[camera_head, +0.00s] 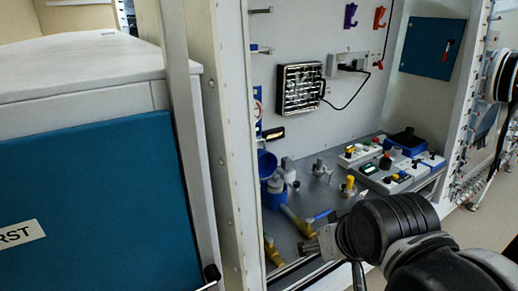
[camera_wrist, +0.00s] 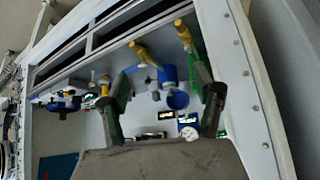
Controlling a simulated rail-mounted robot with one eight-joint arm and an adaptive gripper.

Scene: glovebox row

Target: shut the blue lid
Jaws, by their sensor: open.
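A blue round piece (camera_head: 267,163), which looks like the blue lid, stands raised at the left of the glovebox floor, just above a blue-and-white container (camera_head: 275,185). In the wrist view a blue round piece (camera_wrist: 177,100) and a blue body (camera_wrist: 168,73) show between my fingers; I cannot tell which is the lid. My gripper (camera_head: 312,246) is at the front opening of the box, lower right of the blue container and apart from it. Its fingers are spread and empty in the wrist view (camera_wrist: 162,76).
Control boxes with buttons (camera_head: 390,177) and a dark blue bin (camera_head: 407,141) are to the right. A frame post (camera_head: 222,150) borders the opening on the left. A wire-fronted unit (camera_head: 299,88) hangs on the back wall.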

